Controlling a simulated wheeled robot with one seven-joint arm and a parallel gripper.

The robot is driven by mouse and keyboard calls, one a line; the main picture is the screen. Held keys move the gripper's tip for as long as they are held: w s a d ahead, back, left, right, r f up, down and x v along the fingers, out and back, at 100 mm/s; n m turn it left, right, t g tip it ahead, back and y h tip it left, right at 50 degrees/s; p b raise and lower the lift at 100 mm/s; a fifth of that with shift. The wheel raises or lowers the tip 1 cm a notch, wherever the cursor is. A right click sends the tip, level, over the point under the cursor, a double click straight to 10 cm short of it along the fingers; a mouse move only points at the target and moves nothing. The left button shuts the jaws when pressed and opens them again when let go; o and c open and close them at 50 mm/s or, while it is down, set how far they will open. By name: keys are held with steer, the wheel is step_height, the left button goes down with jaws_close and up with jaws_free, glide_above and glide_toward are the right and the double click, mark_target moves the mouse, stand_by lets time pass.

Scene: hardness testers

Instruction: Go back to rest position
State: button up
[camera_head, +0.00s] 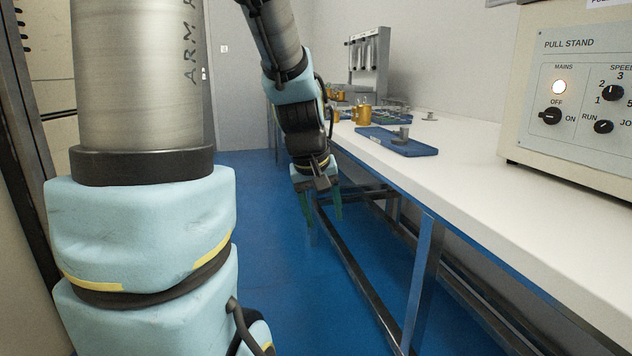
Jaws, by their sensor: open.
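My gripper (322,210) hangs at the end of my arm, left of the bench's front edge and over the blue floor. Its two greenish fingers point down and stand apart, with nothing visible between them. My arm, with light blue padding, fills the left of the view and comes down again from the top centre to the gripper. The white bench (480,172) runs along the right side. The gripper is apart from the things on the bench top.
A blue tray (378,138) with a grey metal piece (402,134) lies on the bench. Brass-coloured cylinders (363,114) and a grey rack stand further back. A cream pull stand box (575,110) stands at right. Metal bench legs (420,280) reach the blue floor (270,290), which is open beside the bench.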

steer(key=s+a+f+m+g+y, duration=0.2)
steer(key=s+a+f, duration=0.4)
steer(key=s+a, duration=0.15)
step_height(320, 180, up, 28)
steer(key=p, duration=2.9)
steer(key=shift+a+r, duration=0.25)
steer(key=shift+a, duration=0.05)
